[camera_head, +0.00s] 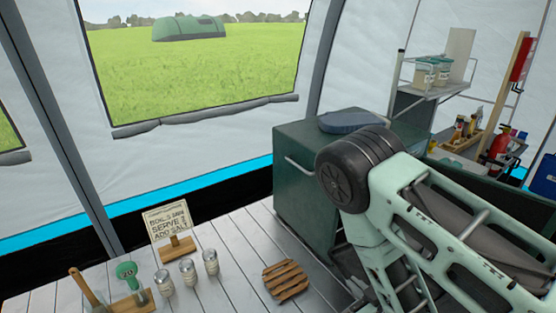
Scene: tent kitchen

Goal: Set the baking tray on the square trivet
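The square trivet (285,280) is a brown slatted wooden piece lying flat on the white plank table, with its top bare. I cannot make out a baking tray in this view. My pale green arm fills the right side and hides much of what is behind and below it. My gripper is not in view, so I cannot see whether it holds anything.
A dark green box with a handle (301,165) stands behind the trivet, with a blue-grey item (350,122) on top. Several jars (189,271), a sign (168,222) and a wooden holder (134,303) stand left. The white planks (235,240) between are clear.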

